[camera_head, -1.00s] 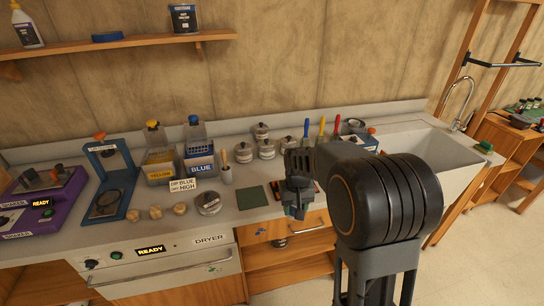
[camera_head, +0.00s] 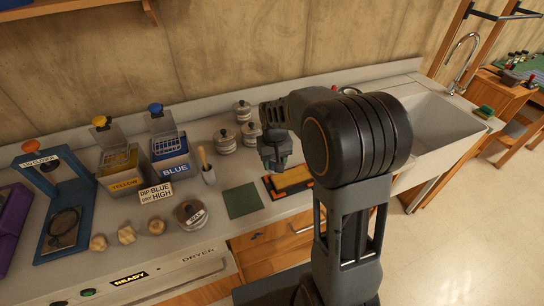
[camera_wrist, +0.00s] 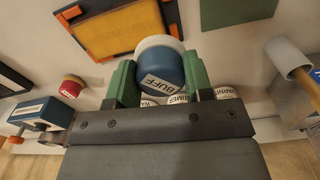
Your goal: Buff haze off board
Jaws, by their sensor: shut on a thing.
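My gripper (camera_head: 274,163) hangs over the counter, just behind a yellow board (camera_head: 292,182) in a dark frame with orange edges. In the wrist view, my gripper (camera_wrist: 161,82) has its green fingers shut on a blue, white-ended buffer (camera_wrist: 170,72) labelled BUFF. The same yellow board (camera_wrist: 112,32) shows at the top left of that view, apart from the buffer. The board's face looks plain yellow; I cannot make out haze on it. In the head view the buffer is hidden by the gripper.
A dark green mat (camera_head: 242,201) lies left of the board. Several pale jars (camera_head: 225,141) stand behind it, and a round tin (camera_head: 190,214) to its left. Yellow (camera_head: 120,162) and blue (camera_head: 171,160) tanks stand further left. The sink (camera_head: 437,137) is at right.

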